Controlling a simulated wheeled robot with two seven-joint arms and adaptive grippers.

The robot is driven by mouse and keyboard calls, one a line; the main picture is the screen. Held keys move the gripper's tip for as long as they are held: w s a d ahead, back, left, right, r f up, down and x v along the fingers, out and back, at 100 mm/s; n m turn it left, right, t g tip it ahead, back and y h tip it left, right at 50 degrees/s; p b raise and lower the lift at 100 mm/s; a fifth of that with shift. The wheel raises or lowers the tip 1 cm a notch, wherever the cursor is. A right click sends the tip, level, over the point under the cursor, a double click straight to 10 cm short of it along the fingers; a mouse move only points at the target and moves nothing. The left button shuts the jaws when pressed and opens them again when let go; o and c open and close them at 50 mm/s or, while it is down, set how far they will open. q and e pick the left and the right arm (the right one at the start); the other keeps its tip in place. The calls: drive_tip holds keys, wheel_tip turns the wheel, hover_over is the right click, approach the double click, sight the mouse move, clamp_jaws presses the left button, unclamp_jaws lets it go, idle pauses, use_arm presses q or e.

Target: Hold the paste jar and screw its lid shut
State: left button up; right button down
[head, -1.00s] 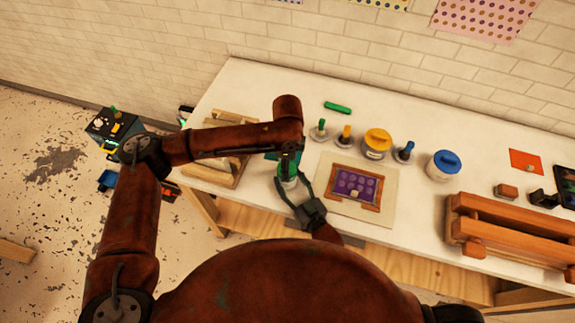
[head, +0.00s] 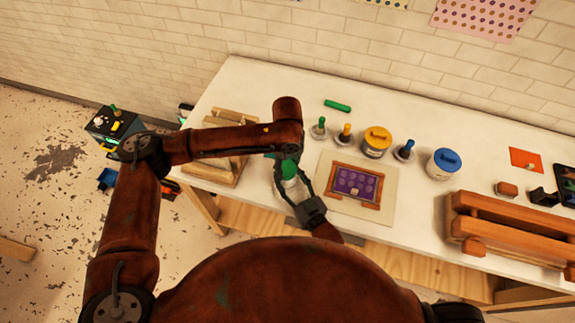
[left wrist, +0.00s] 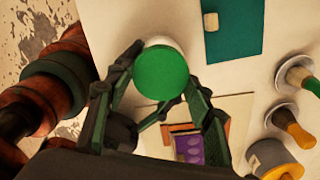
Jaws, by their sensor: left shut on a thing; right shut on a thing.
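The white paste jar (head: 293,187) is near the front left of the table, with its green lid (head: 289,168) at its top. In the left wrist view, the round lid (left wrist: 160,72) hides most of the jar (left wrist: 167,43). My left gripper (head: 287,158) reaches down from above and is shut on the lid; its fingers flank it in the wrist view. My right gripper (head: 293,191) is shut on the jar from the front. I cannot tell how tightly the lid sits.
A framed purple panel (head: 356,184) lies on a mat right of the jar. A wooden rack (head: 212,165) is left; a wooden box (head: 510,232) is right.

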use_arm(q)
drive_tip(key=m, duration=1.2)
drive_tip(key=shift+a, duration=0.15)
drive_tip(key=m, duration=1.2)
drive_tip(key=shift+w+a, duration=0.1)
drive_tip(key=shift+w, duration=0.05)
drive_tip(key=o, duration=0.8)
drive_tip(key=shift+o, duration=0.2)
